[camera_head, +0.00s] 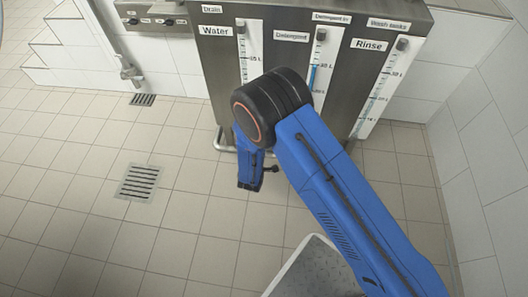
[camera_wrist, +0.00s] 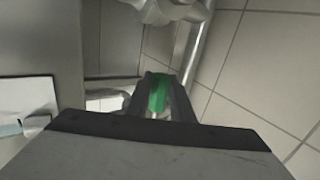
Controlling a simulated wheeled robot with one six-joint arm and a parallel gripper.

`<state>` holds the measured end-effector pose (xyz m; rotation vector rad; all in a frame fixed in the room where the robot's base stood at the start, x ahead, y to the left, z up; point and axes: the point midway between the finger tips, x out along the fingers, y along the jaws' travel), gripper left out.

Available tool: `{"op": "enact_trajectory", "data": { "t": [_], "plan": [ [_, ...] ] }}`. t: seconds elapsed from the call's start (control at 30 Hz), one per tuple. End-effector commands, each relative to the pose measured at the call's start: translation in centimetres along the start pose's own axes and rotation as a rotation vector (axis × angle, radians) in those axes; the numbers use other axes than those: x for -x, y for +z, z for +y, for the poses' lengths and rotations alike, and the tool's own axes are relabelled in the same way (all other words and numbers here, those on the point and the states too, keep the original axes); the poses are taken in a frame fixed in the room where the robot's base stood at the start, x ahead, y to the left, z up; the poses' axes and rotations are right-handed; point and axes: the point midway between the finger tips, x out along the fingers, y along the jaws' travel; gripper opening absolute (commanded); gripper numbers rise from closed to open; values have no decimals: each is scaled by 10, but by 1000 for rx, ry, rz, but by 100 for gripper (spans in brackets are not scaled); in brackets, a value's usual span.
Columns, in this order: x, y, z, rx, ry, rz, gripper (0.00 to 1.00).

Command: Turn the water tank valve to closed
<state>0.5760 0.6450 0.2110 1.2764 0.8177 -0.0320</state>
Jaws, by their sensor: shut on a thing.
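In the wrist view, my gripper (camera_wrist: 163,84) is shut on a green handle (camera_wrist: 157,97), with one dark finger on each side of it. The handle sits just below a pale metal pipe fitting (camera_wrist: 170,10); it appears to be the valve handle. Its label and exact angle cannot be read here. In the head view, my blue arm covers the area below the steel tank unit (camera_head: 212,75), so the valve and the fingertips are hidden. The Water label (camera_head: 215,31) and its gauge (camera_head: 243,45) show at the unit's left.
Detergent (camera_head: 291,36) and Rinse (camera_head: 369,45) labels are to the right of Water. A wall pipe (camera_head: 130,72) and a floor drain (camera_head: 139,183) are at the left. A tiled wall bounds the right side. The tiled floor at the left is clear.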

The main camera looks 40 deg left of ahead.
Motion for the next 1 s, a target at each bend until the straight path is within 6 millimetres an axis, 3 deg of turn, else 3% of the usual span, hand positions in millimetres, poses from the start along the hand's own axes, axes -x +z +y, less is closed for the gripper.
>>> {"op": "enact_trajectory", "data": {
  "t": [0.7, 0.73, 0.77, 0.8, 1.0],
  "plan": [
    [-6, -3, -7, -58, -2, 40, 0],
    [-6, -3, -7, -58, -2, 39, 28],
    [-6, -3, -7, -58, -2, 39, 35],
    [-6, -3, -7, -58, -2, 39, 39],
    [-5, -3, -6, -58, 0, 39, 39]
  ]
}}
